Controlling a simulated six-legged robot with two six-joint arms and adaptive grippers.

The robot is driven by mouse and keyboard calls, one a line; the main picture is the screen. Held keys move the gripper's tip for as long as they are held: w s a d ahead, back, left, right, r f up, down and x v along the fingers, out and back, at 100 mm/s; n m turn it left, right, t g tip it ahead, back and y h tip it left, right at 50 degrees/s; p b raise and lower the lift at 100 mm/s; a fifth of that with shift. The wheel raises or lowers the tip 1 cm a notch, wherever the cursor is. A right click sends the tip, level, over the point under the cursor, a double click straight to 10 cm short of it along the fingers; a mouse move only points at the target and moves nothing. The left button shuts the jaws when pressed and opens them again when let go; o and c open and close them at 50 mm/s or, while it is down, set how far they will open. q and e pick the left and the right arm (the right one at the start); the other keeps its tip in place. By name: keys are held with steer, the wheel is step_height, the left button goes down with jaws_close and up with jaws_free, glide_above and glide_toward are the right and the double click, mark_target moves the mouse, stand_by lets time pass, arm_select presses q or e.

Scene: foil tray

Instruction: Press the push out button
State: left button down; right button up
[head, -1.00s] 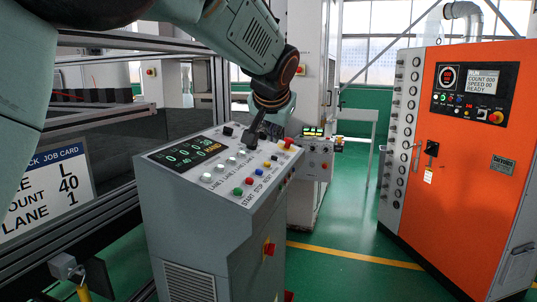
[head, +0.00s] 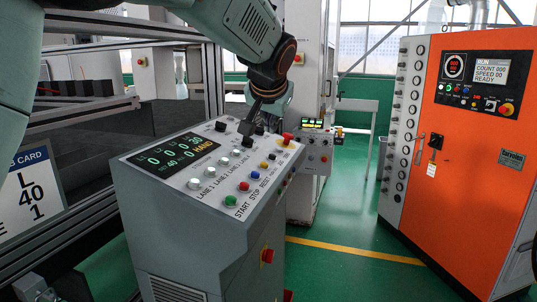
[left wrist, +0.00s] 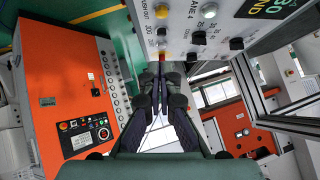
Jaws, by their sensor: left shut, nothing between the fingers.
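The grey console (head: 190,240) stands in the middle of the head view with a sloped white button panel. A yellow button (head: 272,156) sits in its front row, past the green, red and blue ones; it also shows at the top of the left wrist view (left wrist: 162,12). The lettering beside it is too small to read surely, but seems to be the push out label. My left gripper (head: 247,137) is shut and empty, pointing down over the panel's far part, near black knobs. Its fingers (left wrist: 162,75) also show in the left wrist view, apart from the yellow button. My right gripper is not in view.
A red mushroom button (head: 288,137) is at the panel's far right corner. White lane buttons (head: 209,171) and a lit display (head: 180,151) lie to the left. An orange cabinet (head: 470,170) stands to the right, with free green floor (head: 335,275) between.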

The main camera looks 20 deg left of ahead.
arm_select(q)
steer(key=p, duration=0.2)
glide_above(265, 164)
steer(key=s+d, duration=0.2)
step_height(265, 164, down, 6)
steer(key=shift+r, duration=0.1)
steer(key=f, duration=0.2)
steer(key=w+a+f, duration=0.1)
steer(key=f, duration=0.1)
steer(key=shift+f, duration=0.1)
steer(key=shift+a+f, duration=0.25)
steer(key=shift+s, duration=0.1)
steer(key=shift+s+r, duration=0.1)
steer(key=shift+d, duration=0.2)
